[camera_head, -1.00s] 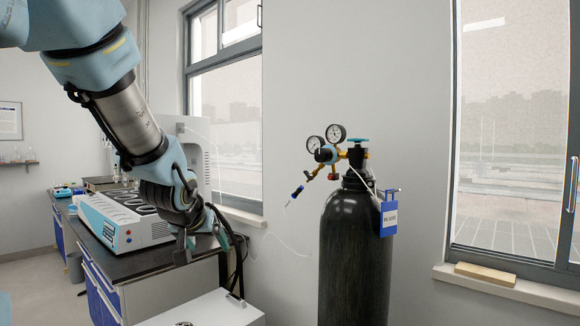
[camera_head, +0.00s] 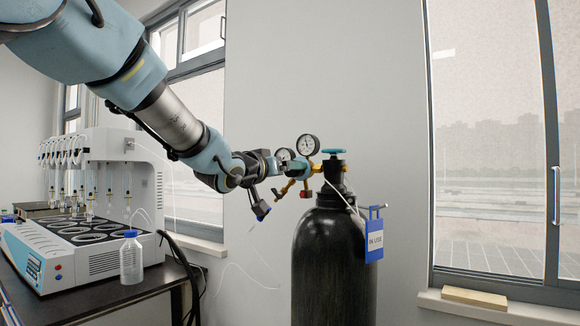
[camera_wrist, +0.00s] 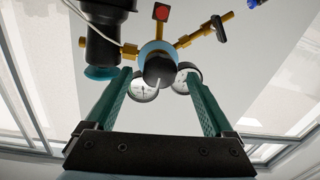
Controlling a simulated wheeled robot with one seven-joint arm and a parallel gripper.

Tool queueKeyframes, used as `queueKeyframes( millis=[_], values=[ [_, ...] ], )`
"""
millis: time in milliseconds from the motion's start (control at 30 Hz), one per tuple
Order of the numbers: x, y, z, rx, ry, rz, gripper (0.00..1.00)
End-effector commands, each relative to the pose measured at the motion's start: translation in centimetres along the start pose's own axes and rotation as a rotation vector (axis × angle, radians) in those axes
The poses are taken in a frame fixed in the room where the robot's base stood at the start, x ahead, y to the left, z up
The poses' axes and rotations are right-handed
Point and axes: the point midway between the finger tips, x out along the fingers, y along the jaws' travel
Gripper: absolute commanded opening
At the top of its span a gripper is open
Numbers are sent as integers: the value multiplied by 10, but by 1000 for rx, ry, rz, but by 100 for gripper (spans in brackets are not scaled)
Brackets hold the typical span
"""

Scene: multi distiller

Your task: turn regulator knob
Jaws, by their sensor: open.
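The regulator sits on top of a black gas cylinder (camera_head: 333,262). In the wrist view its black regulator knob (camera_wrist: 159,69), with a light mark on its face, is in front of a light-blue body (camera_wrist: 150,48). My gripper (camera_wrist: 161,75) is open, its two teal fingers either side of the knob with visible gaps. I cannot tell how far the fingertips reach along it. In the head view my gripper (camera_head: 275,166) is at the left of the regulator and hides the knob. Two gauges (camera_head: 308,145) rise behind the gripper; both show in the wrist view (camera_wrist: 142,90).
A teal cylinder valve (camera_head: 333,151) stands right of the gauges. A distiller (camera_head: 85,240) and a blue-capped bottle (camera_head: 131,260) stand on the left bench.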

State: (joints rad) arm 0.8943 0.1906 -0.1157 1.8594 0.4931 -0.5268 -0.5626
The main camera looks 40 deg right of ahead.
Motion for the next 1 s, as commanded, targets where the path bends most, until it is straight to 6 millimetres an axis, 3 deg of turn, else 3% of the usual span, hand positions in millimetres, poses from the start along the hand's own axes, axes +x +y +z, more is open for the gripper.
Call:
queueKeyframes(
  millis=[200,567,1000],
  values=[
    [26,0,-1,-1,-1,-1,87],
    [31,-1,0,1,0,-2,87],
    [30,-1,0,0,-1,-2,40]
  ],
)
